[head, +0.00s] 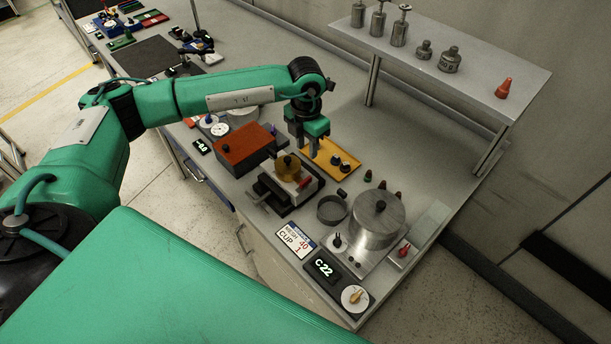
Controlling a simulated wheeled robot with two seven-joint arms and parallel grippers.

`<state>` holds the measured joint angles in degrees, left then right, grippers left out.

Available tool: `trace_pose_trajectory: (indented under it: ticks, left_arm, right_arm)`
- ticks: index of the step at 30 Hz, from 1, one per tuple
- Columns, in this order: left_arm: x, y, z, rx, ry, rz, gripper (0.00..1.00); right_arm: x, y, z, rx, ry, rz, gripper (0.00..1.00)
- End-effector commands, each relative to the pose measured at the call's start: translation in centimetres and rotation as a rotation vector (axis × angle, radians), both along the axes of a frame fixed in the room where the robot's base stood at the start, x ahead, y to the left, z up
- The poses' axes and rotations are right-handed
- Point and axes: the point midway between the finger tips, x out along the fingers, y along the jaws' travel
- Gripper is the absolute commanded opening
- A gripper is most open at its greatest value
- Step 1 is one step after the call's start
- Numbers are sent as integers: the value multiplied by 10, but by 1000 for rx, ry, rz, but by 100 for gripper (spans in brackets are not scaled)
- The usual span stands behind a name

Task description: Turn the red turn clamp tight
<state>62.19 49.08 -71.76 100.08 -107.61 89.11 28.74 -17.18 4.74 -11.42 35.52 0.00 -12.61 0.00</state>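A small red lever (305,183) sits on the right side of a grey clamp-like fixture (270,191), beside a round amber part with a black knob (291,167). Another small red handle (404,250) stands on a grey block near the right table edge; I cannot tell for certain which red part is the turn clamp. My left gripper (306,149) points down above the table, behind the fixture and near the yellow tray. Its two fingers are apart with nothing visible between them. It appears clear of both red parts. My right gripper is not in view.
A brown-red box (243,149) stands left of the fixture. The yellow tray (349,177) holds dark knobs. A metal ring (332,209), a steel drum (377,220) and a c22 display (324,268) stand to the right. A raised shelf (470,84) with weights and a red cone spans the back.

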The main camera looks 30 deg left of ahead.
Motion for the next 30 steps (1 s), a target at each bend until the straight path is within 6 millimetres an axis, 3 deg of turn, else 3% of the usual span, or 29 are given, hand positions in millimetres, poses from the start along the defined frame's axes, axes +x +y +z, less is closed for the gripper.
trace_pose_trajectory:
  ticks: [4,8,21,30]
  left_arm:
    - [0,6,-6,22,4,6,33]
    - [-1,5,-25,19,6,5,33]
    - [0,4,-113,17,5,5,33]
    - [0,4,-136,15,1,4,33]
  right_arm:
    - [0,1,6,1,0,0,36]
    - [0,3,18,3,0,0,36]
    - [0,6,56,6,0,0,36]
    - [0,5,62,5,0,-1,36]
